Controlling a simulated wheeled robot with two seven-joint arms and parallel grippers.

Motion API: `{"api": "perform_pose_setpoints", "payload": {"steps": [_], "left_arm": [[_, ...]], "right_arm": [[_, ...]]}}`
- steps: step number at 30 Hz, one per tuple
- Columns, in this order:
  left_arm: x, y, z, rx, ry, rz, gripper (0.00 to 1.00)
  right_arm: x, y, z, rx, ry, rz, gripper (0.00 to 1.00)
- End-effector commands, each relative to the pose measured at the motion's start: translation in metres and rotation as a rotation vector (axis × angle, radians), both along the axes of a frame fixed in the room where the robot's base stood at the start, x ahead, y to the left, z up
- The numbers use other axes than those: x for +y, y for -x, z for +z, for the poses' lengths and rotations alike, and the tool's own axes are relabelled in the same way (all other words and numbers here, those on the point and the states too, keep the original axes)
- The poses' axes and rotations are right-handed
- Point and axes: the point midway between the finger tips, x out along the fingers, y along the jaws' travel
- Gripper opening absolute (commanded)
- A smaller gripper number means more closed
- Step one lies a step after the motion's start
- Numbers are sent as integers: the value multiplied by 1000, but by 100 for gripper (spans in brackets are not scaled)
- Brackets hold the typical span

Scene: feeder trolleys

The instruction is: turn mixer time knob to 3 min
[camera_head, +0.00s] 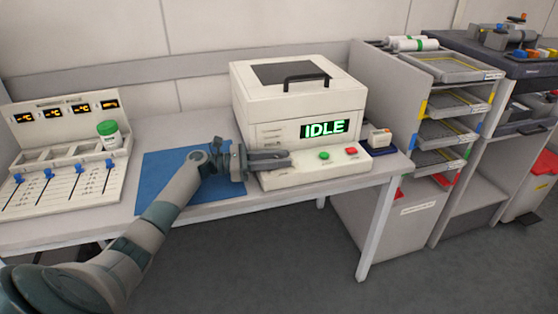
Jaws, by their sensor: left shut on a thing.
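The mixer (245,132) is a cream box with a dark lid window, a black handle (305,78) and a green display (324,129) reading IDLE. Its sloped front panel carries a green button (324,155) and a red button (351,151). My left arm reaches in from the lower left. My left gripper (287,159) is at the left part of this panel, its fingers shut on the time knob. The fingers hide the knob, so its setting cannot be read. My right gripper is not in view.
A blue mat (160,172) lies on the table left of the mixer. A cream unit (60,190) with blue sliders and a green-capped jar (109,134) stands further left. A small device (377,136) sits right of the mixer, near a tray rack (436,101).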

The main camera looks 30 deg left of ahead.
Motion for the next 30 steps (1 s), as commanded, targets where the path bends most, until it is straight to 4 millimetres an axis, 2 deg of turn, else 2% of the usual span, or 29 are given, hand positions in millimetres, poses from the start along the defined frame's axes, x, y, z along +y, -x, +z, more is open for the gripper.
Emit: {"api": "perform_pose_setpoints", "payload": {"steps": [7, 8, 10, 23, 30], "left_arm": [[-1, 0, 0, 1, -1, -1, 4], [-1, 0, 0, 1, 0, -1, 28], [0, 0, 0, 1, -1, -1, 45], [3, 2, 0, 1, -1, 1, 45], [20, 17, -1, 1, -1, 1, 45]], "right_arm": [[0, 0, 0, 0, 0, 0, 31], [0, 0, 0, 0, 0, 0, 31], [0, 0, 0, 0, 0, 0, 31], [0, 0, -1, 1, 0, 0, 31], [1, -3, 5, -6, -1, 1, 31]]}}
